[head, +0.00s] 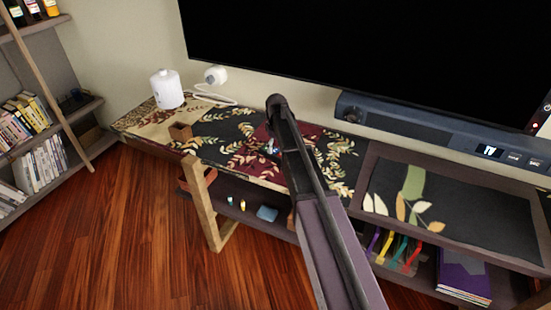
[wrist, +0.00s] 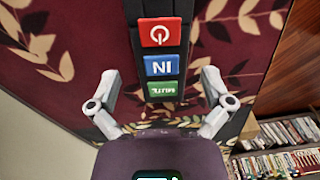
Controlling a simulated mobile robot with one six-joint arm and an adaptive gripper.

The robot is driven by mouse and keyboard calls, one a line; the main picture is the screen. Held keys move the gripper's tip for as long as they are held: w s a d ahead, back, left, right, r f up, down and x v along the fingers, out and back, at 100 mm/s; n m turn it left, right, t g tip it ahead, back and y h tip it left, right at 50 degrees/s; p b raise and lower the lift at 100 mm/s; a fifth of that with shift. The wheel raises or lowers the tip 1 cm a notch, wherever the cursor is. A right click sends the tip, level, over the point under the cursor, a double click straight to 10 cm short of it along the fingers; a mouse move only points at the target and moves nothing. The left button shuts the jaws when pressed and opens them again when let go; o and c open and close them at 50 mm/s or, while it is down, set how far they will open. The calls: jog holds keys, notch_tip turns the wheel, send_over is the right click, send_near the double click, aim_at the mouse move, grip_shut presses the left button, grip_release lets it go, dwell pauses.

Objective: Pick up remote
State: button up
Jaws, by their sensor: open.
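A dark remote (wrist: 160,33) with a red power button, a blue button and a green button lies on the leaf-patterned top of the console (head: 217,124). My gripper (wrist: 160,78) is open, with one finger to each side of the remote. No contact between fingers and remote is visible. In the head view my arm covers the spot, and the remote cannot be made out.
A soundbar (head: 420,123) lies along the wall under the large screen (head: 380,50). A bookshelf (head: 40,130) is at the left; wood floor is open in front.

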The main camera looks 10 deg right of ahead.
jog(key=shift+f+b, duration=1)
jog(key=shift+f, duration=0.3)
